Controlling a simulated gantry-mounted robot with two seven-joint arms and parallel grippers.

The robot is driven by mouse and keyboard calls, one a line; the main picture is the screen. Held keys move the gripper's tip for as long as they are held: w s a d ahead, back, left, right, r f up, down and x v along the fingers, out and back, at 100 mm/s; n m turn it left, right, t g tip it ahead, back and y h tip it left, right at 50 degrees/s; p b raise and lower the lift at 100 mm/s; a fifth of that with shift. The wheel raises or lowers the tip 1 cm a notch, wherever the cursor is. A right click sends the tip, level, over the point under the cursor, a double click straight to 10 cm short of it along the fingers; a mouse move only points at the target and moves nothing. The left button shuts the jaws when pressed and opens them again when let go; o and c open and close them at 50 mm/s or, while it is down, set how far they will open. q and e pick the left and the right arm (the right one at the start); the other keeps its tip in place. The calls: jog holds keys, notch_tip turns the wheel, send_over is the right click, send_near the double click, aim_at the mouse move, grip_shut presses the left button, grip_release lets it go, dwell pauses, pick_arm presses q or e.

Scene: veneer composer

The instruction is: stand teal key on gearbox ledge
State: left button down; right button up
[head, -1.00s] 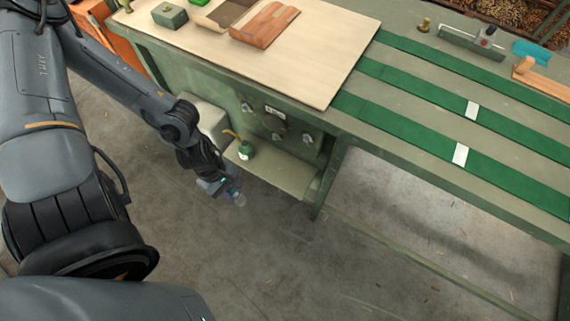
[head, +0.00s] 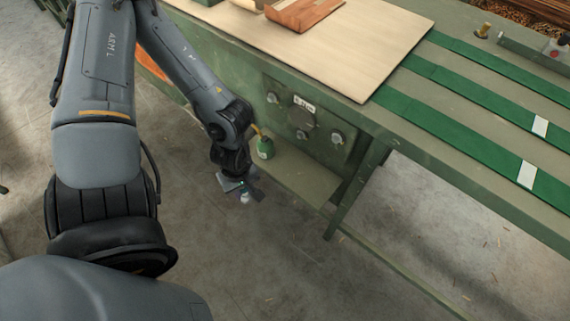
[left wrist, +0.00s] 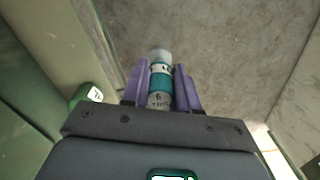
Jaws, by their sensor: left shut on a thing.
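The teal key (left wrist: 160,82) is a small cylinder with teal bands, a pale cap and a grey end with markings. It lies between the two purple fingers of my left gripper (left wrist: 161,84), which are shut on it. In the head view my left gripper (head: 250,192) hangs in front of the bench, out past the ledge's front edge, and only a pale end of the key (head: 245,198) shows. The gearbox ledge (head: 308,178) is a flat green-grey shelf low on the bench, below the panel with knobs. My right gripper is out of view.
A green oil can (head: 265,149) with a yellow spout stands at the ledge's left part; it also shows in the left wrist view (left wrist: 91,93). The ledge right of it is bare. A bench leg (head: 352,192) borders the ledge on the right. Open floor lies in front.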

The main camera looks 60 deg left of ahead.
pick_arm(q)
jog(key=w+a+b, duration=0.1)
jog(key=w+a, duration=0.3)
jog(key=w, duration=0.4)
jog(key=w+a+b, duration=0.1)
jog(key=w+a, duration=0.2)
jog(key=w, duration=0.5)
notch_tip(320, 180, down, 6)
jog(key=shift+s+f+b, duration=0.1)
jog(key=shift+f+b, duration=0.1)
jog(key=shift+b, duration=1.05)
jog(key=shift+f, duration=0.35)
jog(key=shift+w, duration=0.2)
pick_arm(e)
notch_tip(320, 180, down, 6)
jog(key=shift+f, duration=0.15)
